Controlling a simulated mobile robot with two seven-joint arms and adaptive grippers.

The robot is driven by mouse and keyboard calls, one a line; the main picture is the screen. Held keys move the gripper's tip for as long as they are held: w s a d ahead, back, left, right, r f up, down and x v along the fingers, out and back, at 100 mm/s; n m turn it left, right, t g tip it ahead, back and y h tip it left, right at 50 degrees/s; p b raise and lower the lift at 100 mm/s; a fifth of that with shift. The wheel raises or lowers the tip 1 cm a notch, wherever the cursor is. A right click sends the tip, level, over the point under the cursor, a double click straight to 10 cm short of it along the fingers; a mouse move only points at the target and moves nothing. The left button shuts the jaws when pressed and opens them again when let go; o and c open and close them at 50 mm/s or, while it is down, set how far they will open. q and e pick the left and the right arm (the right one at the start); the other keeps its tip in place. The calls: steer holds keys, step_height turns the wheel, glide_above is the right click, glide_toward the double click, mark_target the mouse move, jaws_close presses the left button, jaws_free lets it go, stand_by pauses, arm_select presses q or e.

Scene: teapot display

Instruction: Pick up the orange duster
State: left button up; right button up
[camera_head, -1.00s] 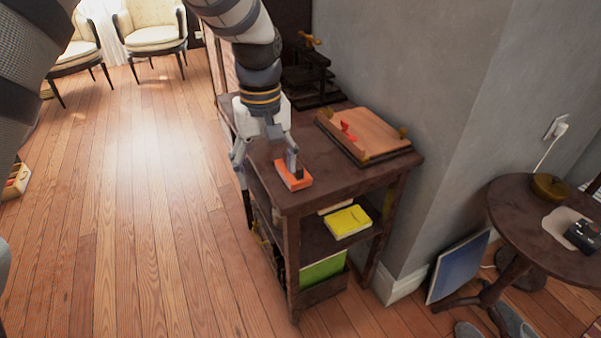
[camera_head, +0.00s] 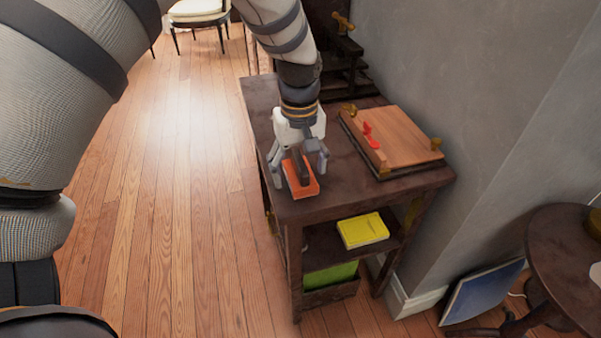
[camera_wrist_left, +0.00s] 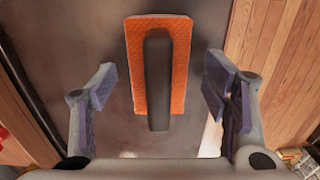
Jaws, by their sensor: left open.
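The orange duster (camera_head: 301,186) lies near the front left corner of the dark wooden table (camera_head: 350,202). It has a flat orange base and a dark bar-shaped handle on top. My left gripper (camera_head: 299,169) is open, with one finger on each side of the duster. In the left wrist view the duster (camera_wrist_left: 178,60) is upright in the picture between the open fingers (camera_wrist_left: 163,95), with a gap on both sides. Its far end reaches beyond the fingertips. My right gripper is not in view.
A wooden board (camera_head: 400,137) with a red piece (camera_head: 370,135) lies on the table to the right. A dark press-like device (camera_head: 345,50) stands behind. A yellow book (camera_head: 363,230) is on the shelf below. A grey wall (camera_head: 455,80) borders the right side.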

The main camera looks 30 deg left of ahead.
mark_target(300, 161)
arm_select(q)
steer(key=shift+f, duration=0.25)
steer(key=shift+r, duration=0.1)
steer(key=c, duration=1.3)
steer(key=shift+o, duration=0.2)
steer(key=shift+w+r, duration=0.1)
steer(key=shift+r, duration=0.15)
step_height(300, 161, up, 3)
steer(key=shift+r, duration=0.1)
steer(key=s+a+r+p, duration=0.1)
steer(key=s+a+r, duration=0.2)
steer(key=s, duration=0.3)
steer(key=s+a+r+p, duration=0.1)
steer(key=s+a+r, duration=0.1)
steer(key=s+r, duration=0.4)
steer(key=shift+s+a+r+p, duration=0.15)
steer(key=shift+s+a+p, duration=0.25)
steer(key=shift+s, duration=0.05)
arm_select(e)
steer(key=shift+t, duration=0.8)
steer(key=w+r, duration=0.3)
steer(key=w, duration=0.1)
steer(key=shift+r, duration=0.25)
